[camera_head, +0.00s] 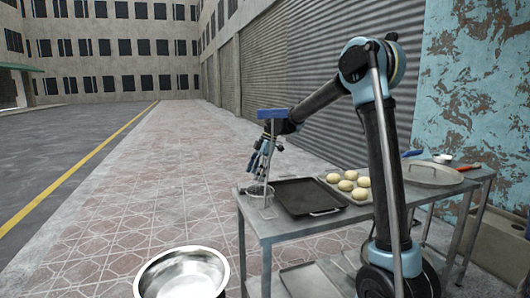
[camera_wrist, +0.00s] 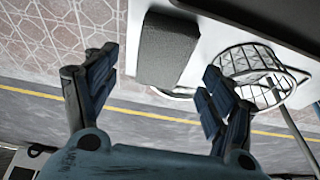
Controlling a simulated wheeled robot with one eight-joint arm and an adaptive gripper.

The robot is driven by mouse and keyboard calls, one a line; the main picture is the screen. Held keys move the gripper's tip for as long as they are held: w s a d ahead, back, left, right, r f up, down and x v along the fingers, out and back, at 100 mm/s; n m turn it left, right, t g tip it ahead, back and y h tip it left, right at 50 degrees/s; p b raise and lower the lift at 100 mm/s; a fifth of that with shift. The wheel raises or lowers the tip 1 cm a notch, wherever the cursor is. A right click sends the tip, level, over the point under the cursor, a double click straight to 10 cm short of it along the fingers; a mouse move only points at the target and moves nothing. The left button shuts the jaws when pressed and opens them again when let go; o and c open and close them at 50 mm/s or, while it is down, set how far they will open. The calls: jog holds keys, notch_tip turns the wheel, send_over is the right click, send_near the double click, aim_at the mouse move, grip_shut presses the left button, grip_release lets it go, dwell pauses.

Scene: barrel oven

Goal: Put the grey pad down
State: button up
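The grey pad (camera_wrist: 168,45) is a dark, rounded block in the wrist view. It appears to lie on the pale table top close to the table's edge. My gripper (camera_wrist: 161,62) is open, with one blue finger on each side of the pad in the picture. Gaps show between both fingers and the pad, and neither finger visibly touches it. In the head view my gripper (camera_head: 262,164) points down over the left end of the metal table (camera_head: 262,228). I cannot make out the pad in the head view.
A wire basket (camera_wrist: 250,66) stands beside the pad, close to the right finger; it also shows in the head view (camera_head: 258,190). A steel pot (camera_head: 183,272) stands in front.

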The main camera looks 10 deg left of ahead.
jog(key=v, duration=1.2)
jog(key=s+d+m+t, duration=0.1)
jog(key=s+d+m, duration=0.25)
jog(key=d, duration=0.35)
jog(key=s+d+m+t, duration=0.1)
jog(key=s+d+m, duration=0.25)
jog(key=d, duration=0.35)
jog(key=s+d+f+m+h, duration=0.2)
jog(key=s+d+f+m, duration=0.25)
jog(key=s+d, duration=0.6)
jog(key=s+d+f+m+t+h, duration=0.2)
jog(key=s+d+f+m, duration=1)
jog(key=s+d+f, duration=0.3)
notch_tip(320, 180, down, 3)
jog(key=s, duration=0.2)
jog(key=shift+s+t, duration=0.3)
jog(key=shift+d+f+m, duration=0.1)
jog(key=shift+m, duration=0.15)
jog(key=shift+w+f, duration=0.2)
jog(key=shift+w, duration=0.25)
